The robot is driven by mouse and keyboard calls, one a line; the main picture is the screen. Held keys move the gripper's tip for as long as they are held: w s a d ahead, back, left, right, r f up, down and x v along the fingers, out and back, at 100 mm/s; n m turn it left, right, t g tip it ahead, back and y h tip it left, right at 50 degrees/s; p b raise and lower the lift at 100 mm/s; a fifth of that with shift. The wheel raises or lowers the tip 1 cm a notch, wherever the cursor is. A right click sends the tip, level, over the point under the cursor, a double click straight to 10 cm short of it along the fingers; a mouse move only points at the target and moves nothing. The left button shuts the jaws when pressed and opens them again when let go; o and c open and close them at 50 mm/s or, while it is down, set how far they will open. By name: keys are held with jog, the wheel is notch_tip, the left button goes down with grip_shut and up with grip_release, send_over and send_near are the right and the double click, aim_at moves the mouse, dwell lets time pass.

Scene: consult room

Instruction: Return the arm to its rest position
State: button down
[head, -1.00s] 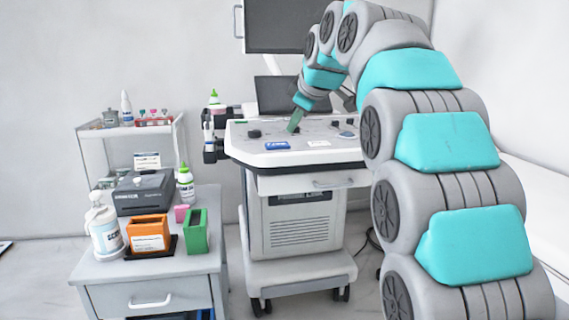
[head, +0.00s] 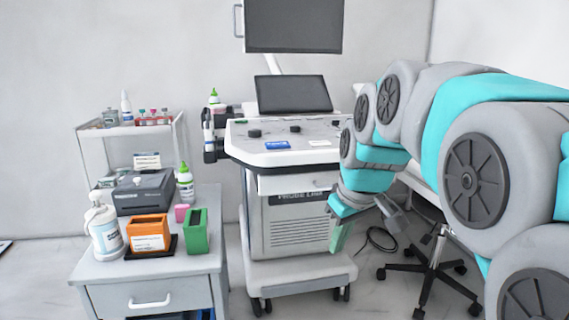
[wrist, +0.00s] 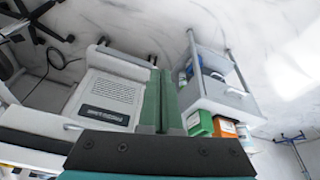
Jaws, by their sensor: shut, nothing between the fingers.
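My gripper (head: 341,236) hangs at the lower end of my grey and teal arm, in front of the right side of the ultrasound cart (head: 300,235). Its green fingers point down and are shut with nothing between them. In the wrist view the closed green fingers (wrist: 160,100) stand side by side at the middle, with the cart (wrist: 105,95) to their left. My arm bends in from the right edge of the head view and hides part of the cart's right side.
A grey side cabinet (head: 150,270) at left bears an orange box (head: 148,232), a green box (head: 196,232), a pump bottle (head: 104,232) and a dark device (head: 145,192). A stool base (head: 430,272) stands on the floor at right. A monitor (head: 293,25) rises above the cart.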

jog(key=s+d+f+m+g, duration=0.1)
jog(key=s+f+m, duration=0.1)
jog(key=s+f, duration=0.4)
jog(key=s+d+f+m+g+h, duration=0.1)
jog(key=s+f, duration=0.4)
jog(key=s, duration=0.8)
jog(key=s+d+f+m+g, duration=0.3)
jog(key=s+f, duration=0.3)
jog(key=s, duration=0.3)
jog(key=shift+s+f, duration=0.25)
jog(key=shift+f, duration=0.1)
